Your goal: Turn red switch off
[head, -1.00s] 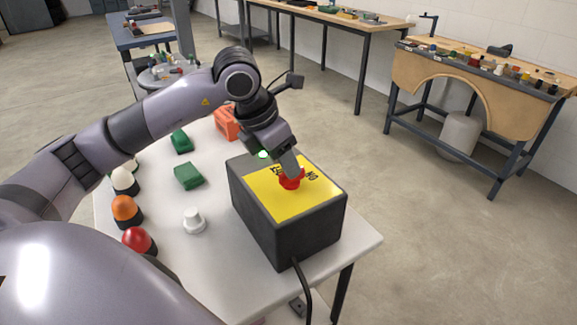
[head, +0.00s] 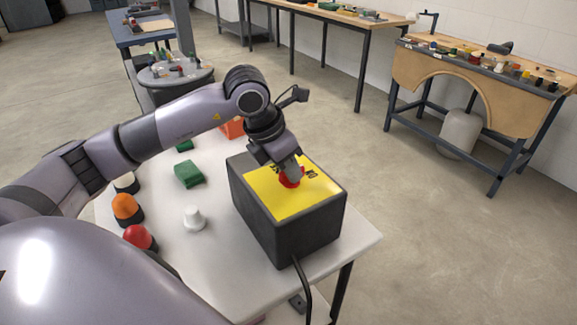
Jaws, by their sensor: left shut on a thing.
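The red switch (head: 290,181) sits on the yellow top plate (head: 300,205) of a dark box (head: 290,235) on the white table. My left gripper (head: 292,173) comes down from above and is shut on the red switch. The fingers hide part of the switch, and the dark lettering beside it on the plate is partly covered. I cannot tell which position the switch is in. My right gripper does not show.
On the white table (head: 215,265) stand a white knob (head: 194,219), a green block (head: 188,174), an orange dome (head: 126,207) and a red dome (head: 139,238). A black cable (head: 303,285) hangs from the box. Workbenches stand behind, with open floor at right.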

